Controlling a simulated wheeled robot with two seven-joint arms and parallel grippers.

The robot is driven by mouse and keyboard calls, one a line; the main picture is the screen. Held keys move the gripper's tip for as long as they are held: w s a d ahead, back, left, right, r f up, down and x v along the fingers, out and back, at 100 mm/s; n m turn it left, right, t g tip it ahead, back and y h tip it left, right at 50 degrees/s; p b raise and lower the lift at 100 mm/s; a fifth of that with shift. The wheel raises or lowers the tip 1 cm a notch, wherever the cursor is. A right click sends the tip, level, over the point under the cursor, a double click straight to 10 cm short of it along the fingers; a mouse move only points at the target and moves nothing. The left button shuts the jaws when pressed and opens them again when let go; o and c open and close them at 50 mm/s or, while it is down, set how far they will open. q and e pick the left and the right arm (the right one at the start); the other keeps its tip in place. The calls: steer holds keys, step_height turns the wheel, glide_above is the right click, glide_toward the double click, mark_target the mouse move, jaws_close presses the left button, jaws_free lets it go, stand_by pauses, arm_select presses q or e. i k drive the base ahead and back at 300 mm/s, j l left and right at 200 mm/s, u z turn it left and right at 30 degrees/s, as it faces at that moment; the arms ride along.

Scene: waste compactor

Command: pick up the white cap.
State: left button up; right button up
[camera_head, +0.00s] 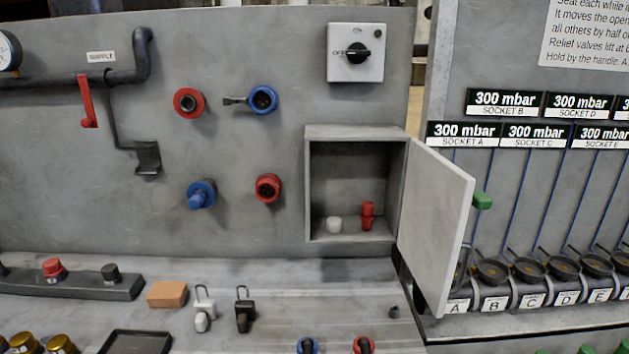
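A small white cap (334,224) stands on the floor of an open wall cabinet (309,190), at the left of its inside. A red part (367,215) stands just to its right, with a small gap between them. The cabinet's pale door (436,225) is swung open to the right, so the front of the cabinet is clear. Neither of my grippers shows in the head view.
A white padlock (203,308) and a black one (244,310) lie on the bench below, beside an orange block (167,294). Red and blue couplings (268,187) stick out of the wall left of the cabinet. Labelled sockets (495,303) stand right of the door.

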mark_target(333, 224)
steer(key=l+u, duration=0.4)
steer(key=l, duration=1.45)
steer(key=k+j, duration=0.3)
steer(key=j, duration=0.1)
